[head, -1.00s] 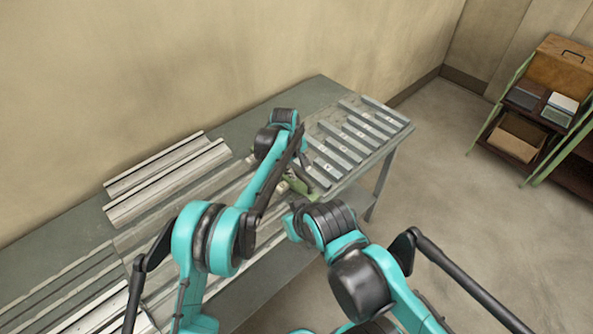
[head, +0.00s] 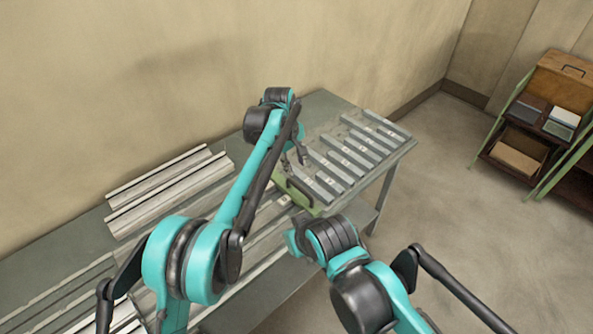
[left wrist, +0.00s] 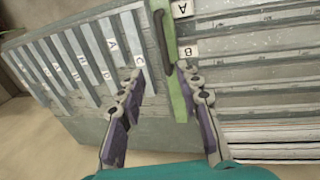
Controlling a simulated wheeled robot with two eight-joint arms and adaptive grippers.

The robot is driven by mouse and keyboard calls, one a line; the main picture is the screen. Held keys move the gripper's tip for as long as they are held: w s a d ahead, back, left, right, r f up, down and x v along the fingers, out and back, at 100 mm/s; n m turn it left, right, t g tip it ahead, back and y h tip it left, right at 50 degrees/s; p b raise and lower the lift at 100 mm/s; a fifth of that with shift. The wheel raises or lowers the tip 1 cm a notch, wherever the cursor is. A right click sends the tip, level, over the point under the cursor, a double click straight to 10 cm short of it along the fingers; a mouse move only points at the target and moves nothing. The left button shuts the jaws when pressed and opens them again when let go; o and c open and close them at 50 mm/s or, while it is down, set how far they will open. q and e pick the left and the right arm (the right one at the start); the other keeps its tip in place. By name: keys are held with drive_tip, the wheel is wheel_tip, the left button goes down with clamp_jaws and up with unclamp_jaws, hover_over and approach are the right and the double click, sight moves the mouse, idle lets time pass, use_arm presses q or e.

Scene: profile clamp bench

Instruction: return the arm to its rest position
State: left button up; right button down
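My left arm (head: 262,165) reaches over the bench from the left. My left gripper (head: 294,160) is above the bench beside a green clamp bar (head: 299,191) with a dark handle. In the left wrist view, the two fingers of my left gripper (left wrist: 163,118) are spread apart with nothing between the pads. The green bar (left wrist: 178,95) with its dark handle (left wrist: 162,42) lies beyond them, apart from the fingers as far as I can tell. My right arm (head: 350,262) is folded at the lower right. Its gripper does not show.
The bench (head: 60,250) runs along the wall. Long metal profiles (head: 170,190) lie at its left. A slotted rack (head: 392,153) with labelled bars (head: 352,155) fills the right end. A shelf (head: 570,90) with boxes stands far right. The floor between is clear.

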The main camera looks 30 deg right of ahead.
use_arm(q)
drive_tip(key=shift+r, duration=0.15)
idle(0.3)
drive_tip(key=s+a+r+t+b, duration=0.1)
drive_tip(key=a+r, duration=0.2)
drive_tip(key=a, duration=0.6)
drive_tip(key=s+a+r+m+t+b, duration=0.1)
drive_tip(key=s+a+r, duration=0.1)
drive_tip(key=a, duration=0.7)
drive_tip(key=s+a+r+t+b, duration=0.1)
drive_tip(key=a+r, duration=0.2)
drive_tip(key=a, duration=0.6)
drive_tip(key=s+a+f+m+t+y+b, duration=0.1)
drive_tip(key=s+a+f, duration=0.4)
drive_tip(key=s+a, duration=0.4)
drive_tip(key=s+a+f+m+t+y+b, duration=0.1)
drive_tip(key=s+a+f+t, duration=0.1)
drive_tip(key=s+a+f, duration=0.4)
drive_tip(key=s+a, duration=0.4)
drive_tip(key=a, duration=0.1)
drive_tip(key=shift+a+t, duration=0.3)
drive_tip(key=shift+s, duration=0.1)
